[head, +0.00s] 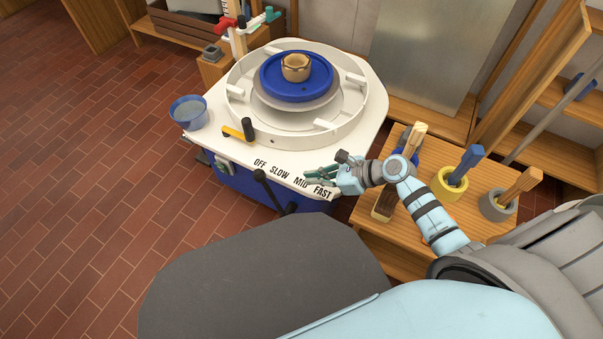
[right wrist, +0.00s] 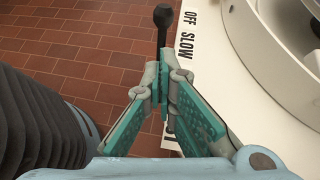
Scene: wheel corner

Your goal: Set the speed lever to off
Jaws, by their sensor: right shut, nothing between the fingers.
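The speed lever (head: 268,190) is a black rod with a round knob at the front of the white wheel table. Its knob appears just below the OFF word of the printed OFF, SLOW, MID, FAST label (head: 281,173). In the right wrist view the lever (right wrist: 162,20) stands beyond my fingertips, beside OFF; its lower part is hidden behind the fingers. My right gripper (head: 312,177) is shut and empty, near MID and FAST, to the right of the lever. It also shows in the right wrist view (right wrist: 164,75). I cannot tell whether it touches the lever. My left gripper is not in view.
A round white splash pan (head: 352,128) with a blue wheel head (head: 325,88) stands on the table. A blue bowl (head: 188,112) and a yellow-and-black handle (head: 240,131) are at the left. A wooden stand with tool pots (head: 450,183) is close right of my right arm.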

